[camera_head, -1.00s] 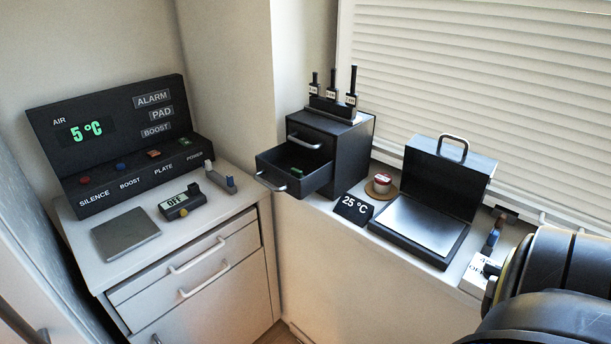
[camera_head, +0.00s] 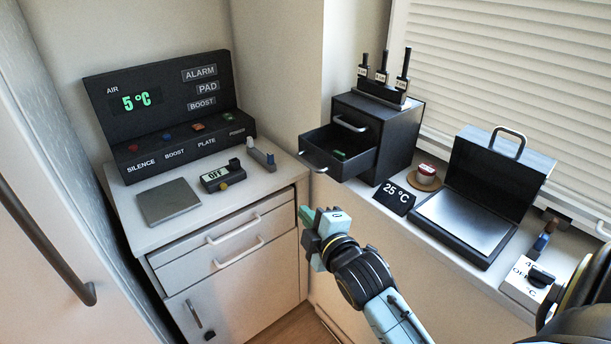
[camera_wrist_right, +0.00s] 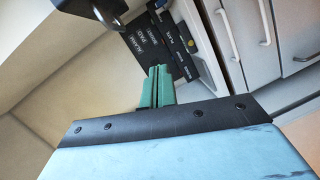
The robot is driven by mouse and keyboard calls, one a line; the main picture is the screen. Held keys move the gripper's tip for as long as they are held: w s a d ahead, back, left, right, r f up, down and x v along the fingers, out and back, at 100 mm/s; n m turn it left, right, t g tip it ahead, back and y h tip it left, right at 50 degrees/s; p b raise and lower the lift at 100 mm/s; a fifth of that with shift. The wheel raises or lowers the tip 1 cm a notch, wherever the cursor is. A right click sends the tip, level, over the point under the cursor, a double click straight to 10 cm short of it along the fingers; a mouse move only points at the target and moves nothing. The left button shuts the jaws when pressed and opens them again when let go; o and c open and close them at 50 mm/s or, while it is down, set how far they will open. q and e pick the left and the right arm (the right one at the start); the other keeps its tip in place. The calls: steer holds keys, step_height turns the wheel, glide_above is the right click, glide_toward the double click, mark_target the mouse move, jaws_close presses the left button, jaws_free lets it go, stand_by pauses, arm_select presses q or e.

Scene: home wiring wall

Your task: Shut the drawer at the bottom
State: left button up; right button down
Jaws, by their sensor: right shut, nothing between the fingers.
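A small black cabinet (camera_head: 396,128) stands on the sill with two drawers. The upper drawer (camera_head: 352,134) looks shut. My right gripper (camera_head: 304,215) is shut and empty, below and in front of the open drawer's handle, apart from it. Its green fingers (camera_wrist_right: 157,86) also show together in the right wrist view, where a dark part with a metal loop, likely the open drawer, is cut off at the top edge. My left gripper is out of view.
A white counter unit (camera_head: 235,262) with handled drawers stands left, carrying a control panel (camera_head: 170,112) and a small display.

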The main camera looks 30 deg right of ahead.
step_height(320, 180, up, 5)
steer(key=t, duration=0.1)
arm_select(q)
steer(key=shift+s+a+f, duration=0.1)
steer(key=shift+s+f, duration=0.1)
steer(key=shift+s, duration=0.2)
arm_select(e)
steer(key=w+d+f, duration=0.1)
steer(key=w+d, duration=0.4)
steer(key=w, duration=0.4)
steer(key=shift+w+d+f+n, duration=0.2)
steer(key=shift+d+n, duration=0.2)
